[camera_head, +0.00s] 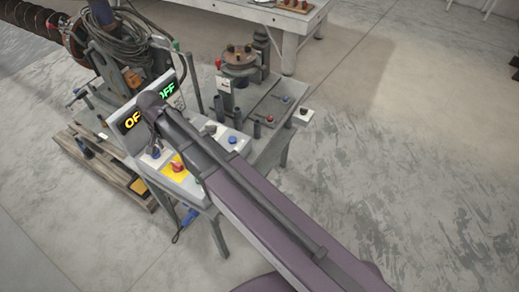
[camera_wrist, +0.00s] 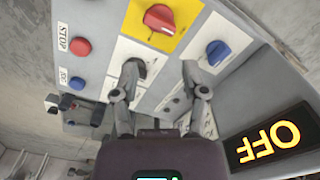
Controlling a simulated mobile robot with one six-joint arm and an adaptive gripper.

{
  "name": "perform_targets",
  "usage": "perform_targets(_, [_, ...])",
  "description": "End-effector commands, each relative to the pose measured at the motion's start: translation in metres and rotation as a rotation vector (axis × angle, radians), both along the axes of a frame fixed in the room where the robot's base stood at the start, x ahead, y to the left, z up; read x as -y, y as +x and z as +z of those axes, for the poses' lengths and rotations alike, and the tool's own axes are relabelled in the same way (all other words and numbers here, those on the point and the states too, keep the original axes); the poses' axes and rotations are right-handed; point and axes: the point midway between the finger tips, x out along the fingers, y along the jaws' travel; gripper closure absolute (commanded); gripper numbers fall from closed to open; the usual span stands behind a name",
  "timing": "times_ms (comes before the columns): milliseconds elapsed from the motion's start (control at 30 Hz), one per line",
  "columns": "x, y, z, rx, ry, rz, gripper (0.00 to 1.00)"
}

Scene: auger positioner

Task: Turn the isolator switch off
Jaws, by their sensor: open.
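A red rotary knob (camera_wrist: 160,18) on a yellow plate (camera_wrist: 138,22), which looks like the isolator switch, is at the top of the wrist view. In the head view the red knob (camera_head: 177,166) sits on the sloped face of the control panel. My gripper (camera_wrist: 158,78) is open over the panel, its fingers spread apart and holding nothing. In the wrist view the red knob is beyond the fingertips, apart from them. A dark knob (camera_wrist: 138,68) is partly hidden behind the left finger.
A blue knob (camera_wrist: 217,52) is close to the right fingertip. A red button (camera_wrist: 80,46) marked STOP is at the left. An orange OFF display (camera_wrist: 270,143) stands at lower right. A machine table (camera_head: 272,108) stands beside the panel; the floor at right is clear.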

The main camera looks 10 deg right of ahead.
Motion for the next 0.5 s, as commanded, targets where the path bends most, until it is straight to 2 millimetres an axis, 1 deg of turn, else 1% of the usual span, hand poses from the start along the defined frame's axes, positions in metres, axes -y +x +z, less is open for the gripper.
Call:
perform_targets(33, [0.000,0.000,0.009,0.000,0.000,0.000,0.43])
perform_targets(400, [0.000,0.000,0.034,0.000,0.000,0.000,0.43])
perform_targets(467, [0.000,0.000,0.037,0.000,0.000,0.000,0.43])
perform_targets(500, [0.006,0.000,0.030,0.000,0.000,-0.001,0.43])
